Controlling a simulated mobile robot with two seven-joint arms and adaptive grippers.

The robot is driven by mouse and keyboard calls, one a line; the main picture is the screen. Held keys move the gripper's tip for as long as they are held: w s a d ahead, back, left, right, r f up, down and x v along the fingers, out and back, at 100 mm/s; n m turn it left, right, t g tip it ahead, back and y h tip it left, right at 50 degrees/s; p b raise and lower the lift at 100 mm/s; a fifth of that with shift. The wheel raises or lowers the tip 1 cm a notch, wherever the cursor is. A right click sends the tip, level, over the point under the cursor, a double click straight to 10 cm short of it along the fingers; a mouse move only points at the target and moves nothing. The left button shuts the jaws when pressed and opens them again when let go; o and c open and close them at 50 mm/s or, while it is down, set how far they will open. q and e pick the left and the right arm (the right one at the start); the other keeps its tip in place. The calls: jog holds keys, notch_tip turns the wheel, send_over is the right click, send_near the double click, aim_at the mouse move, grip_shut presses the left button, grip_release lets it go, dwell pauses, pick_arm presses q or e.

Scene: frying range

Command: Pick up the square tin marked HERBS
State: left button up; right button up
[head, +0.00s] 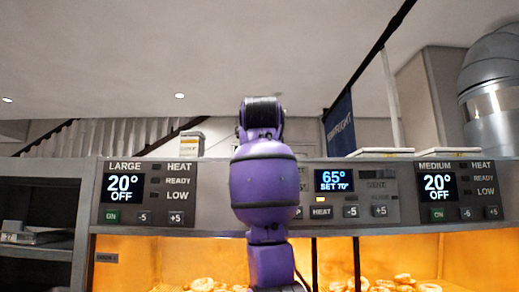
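A small pale square container (190,144) with a grey lid and a yellowish band stands on top of the range, left of centre. Its lettering is too small to read, so I cannot tell whether it is the HERBS tin. One of my purple arms rises through the middle of the head view and hides what is directly behind it. Neither gripper shows in this view.
The range front (218,205) spans the view with displays and buttons. Below it, a lit orange compartment holds several fried pieces (404,281). Flat white boxes (385,153) lie on top at right. A dark shelf (36,215) is at left, a metal duct (492,92) at right.

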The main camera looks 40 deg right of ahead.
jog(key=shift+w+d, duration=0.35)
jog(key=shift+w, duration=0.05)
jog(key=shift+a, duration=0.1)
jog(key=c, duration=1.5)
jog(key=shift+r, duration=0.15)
